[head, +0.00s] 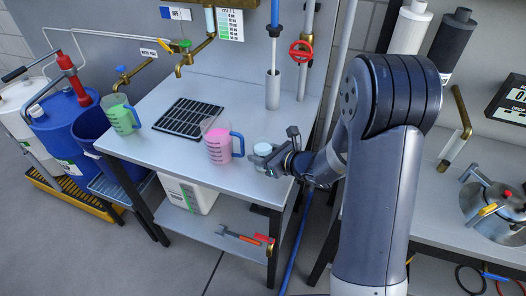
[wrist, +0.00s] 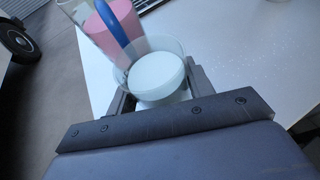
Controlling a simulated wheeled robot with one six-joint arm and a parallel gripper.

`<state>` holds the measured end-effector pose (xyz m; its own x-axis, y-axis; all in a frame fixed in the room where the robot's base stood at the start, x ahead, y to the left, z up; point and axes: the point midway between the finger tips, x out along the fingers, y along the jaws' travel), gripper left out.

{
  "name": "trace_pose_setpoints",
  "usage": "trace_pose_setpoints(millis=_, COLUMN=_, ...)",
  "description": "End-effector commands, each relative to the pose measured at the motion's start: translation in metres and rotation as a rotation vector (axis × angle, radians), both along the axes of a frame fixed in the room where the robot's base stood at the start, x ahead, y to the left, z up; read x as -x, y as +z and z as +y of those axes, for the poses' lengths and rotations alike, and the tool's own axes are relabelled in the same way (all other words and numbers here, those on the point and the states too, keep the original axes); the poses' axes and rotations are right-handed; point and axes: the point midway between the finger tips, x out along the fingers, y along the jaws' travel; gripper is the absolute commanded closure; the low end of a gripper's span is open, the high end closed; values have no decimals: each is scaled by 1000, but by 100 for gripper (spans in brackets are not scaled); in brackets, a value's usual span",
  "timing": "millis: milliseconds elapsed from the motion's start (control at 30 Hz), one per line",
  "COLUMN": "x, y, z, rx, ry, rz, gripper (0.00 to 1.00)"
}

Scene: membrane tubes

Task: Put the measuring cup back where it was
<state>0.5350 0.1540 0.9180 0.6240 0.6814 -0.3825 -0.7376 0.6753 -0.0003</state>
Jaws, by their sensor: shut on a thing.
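My gripper (head: 264,160) is low over the right front of the metal bench, shut on a small pale round cup (head: 262,149). In the wrist view the pale cup (wrist: 157,76) sits between the two fingers, with a whitish round surface inside its rim. I cannot tell whether its base touches the bench. A clear measuring cup with pink contents and a blue handle (head: 218,146) stands upright just left of it. The pink measuring cup also shows behind the held cup in the wrist view (wrist: 122,22). A measuring cup with green contents (head: 122,118) stands at the bench's left end.
A black drain grate (head: 188,118) lies on the bench (head: 178,152) between the two measuring cups. Brass taps (head: 186,58) hang over the back. A white rod in a metal holder (head: 273,88) stands at the back right. Bare bench lies in front of the grate.

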Motion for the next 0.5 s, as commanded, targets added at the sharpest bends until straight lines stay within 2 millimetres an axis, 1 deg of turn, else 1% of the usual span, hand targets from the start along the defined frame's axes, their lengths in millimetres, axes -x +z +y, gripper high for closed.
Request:
trace_pose_setpoints(millis=167, x=0, y=-3, z=0, rx=0, ry=0, rz=-1, gripper=82)
trace_pose_setpoints(millis=200, x=0, y=-4, z=0, rx=1, ry=0, rz=-1, gripper=50)
trace_pose_setpoints(millis=433, x=0, y=-3, z=0, rx=0, ry=0, rz=0, gripper=31)
trace_pose_setpoints(millis=467, x=0, y=-3, z=0, rx=0, ry=0, rz=0, gripper=29)
trace_pose_setpoints(millis=500, x=0, y=-3, z=0, rx=0, ry=0, rz=0, gripper=29)
